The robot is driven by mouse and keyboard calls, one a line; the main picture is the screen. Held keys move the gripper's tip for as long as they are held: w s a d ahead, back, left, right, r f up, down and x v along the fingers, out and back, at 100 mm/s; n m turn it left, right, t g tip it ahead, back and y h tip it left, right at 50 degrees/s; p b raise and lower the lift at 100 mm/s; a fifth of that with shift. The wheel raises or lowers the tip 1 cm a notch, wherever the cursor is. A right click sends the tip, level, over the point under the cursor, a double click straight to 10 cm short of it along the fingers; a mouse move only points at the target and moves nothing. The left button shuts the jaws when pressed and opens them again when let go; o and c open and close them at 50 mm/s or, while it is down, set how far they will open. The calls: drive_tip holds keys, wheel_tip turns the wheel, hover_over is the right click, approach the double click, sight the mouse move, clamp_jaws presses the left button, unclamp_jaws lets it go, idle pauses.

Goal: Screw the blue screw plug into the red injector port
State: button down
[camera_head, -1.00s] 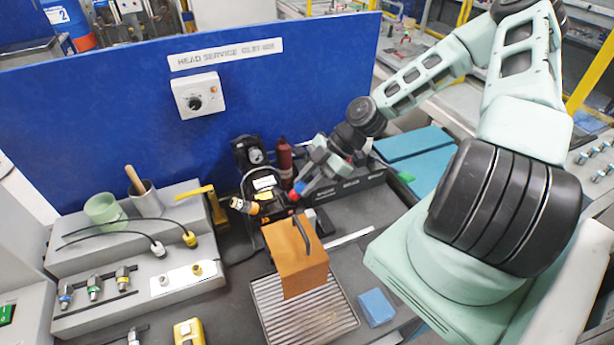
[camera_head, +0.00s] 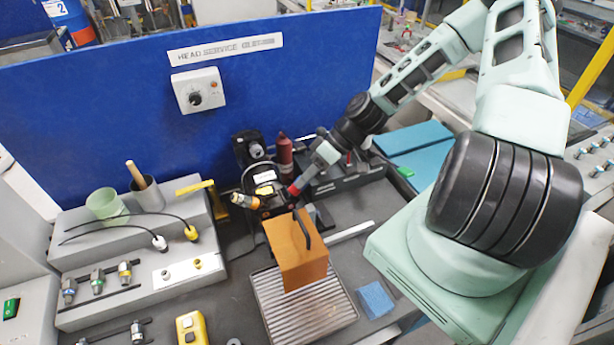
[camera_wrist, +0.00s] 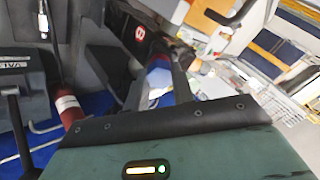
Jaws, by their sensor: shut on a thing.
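My gripper (camera_head: 303,181) reaches in from the right to the dark machine unit at the back of the bench. In the wrist view my gripper (camera_wrist: 158,82) is shut on the blue screw plug (camera_wrist: 158,77), which sits between its two fingers. The red injector port (camera_head: 293,191) shows as a small red part just beyond the fingertips in the head view. The plug is lined up close to it, but I cannot tell how deep it sits. The plug is mostly hidden by the fingers in the head view.
A red bottle (camera_head: 284,160) stands behind the gripper. A blue sponge (camera_head: 375,299) lies at right.

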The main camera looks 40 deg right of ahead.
drive_tip(key=shift+m, duration=1)
drive_tip(key=shift+m, duration=1)
drive_tip(key=m, duration=1)
